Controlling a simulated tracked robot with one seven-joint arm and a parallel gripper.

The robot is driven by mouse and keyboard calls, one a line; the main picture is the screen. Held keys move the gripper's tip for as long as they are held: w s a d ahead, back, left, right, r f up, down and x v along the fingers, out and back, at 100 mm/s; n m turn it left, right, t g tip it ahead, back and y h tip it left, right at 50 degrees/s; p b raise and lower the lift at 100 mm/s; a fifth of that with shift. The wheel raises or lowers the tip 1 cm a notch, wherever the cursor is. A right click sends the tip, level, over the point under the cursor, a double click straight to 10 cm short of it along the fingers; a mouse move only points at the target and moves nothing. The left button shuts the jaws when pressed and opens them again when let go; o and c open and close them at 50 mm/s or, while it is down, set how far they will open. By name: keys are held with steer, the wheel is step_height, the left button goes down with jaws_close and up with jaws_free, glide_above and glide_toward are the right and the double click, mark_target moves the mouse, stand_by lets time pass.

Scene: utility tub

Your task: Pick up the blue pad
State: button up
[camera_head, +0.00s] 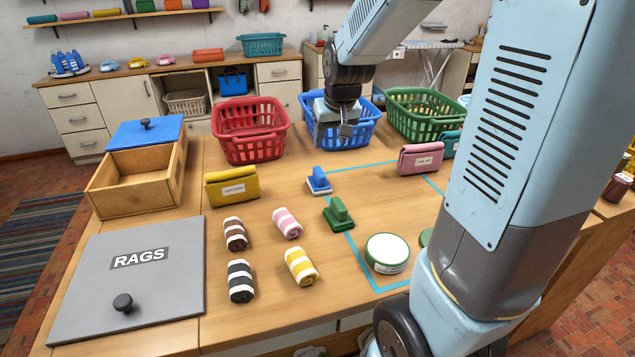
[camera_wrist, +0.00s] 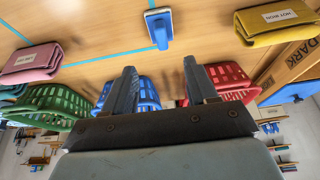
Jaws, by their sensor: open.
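The blue pad (camera_head: 319,181), a small scrubber with a blue handle on a pale base, stands upright on the wooden table. It is at the upper left corner of a light-blue taped outline. It also shows in the wrist view (camera_wrist: 158,27) at the top centre, beyond my fingertips. My gripper (camera_head: 346,130) is in the air in front of the blue basket, behind and slightly right of the pad. In the wrist view my gripper (camera_wrist: 160,73) has its two fingers wide apart with nothing between them.
A green pad (camera_head: 338,213) stands in front of the blue one. A yellow folded cloth (camera_head: 231,187) lies left, a pink one (camera_head: 420,158) right. Red (camera_head: 250,130), blue (camera_head: 310,104) and green (camera_head: 420,110) baskets line the back. Several rolled cloths lie front left.

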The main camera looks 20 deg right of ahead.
mark_target(319, 171)
steer(key=x, duration=0.4)
steer(key=w+x, duration=0.1)
steer(key=x, duration=0.7)
steer(key=shift+w+r, duration=0.1)
steer(key=shift+w, duration=0.3)
steer(key=shift+w+x, duration=0.2)
steer(key=shift+x, duration=2.6)
steer(key=shift+a+r, duration=0.1)
jaws_close()
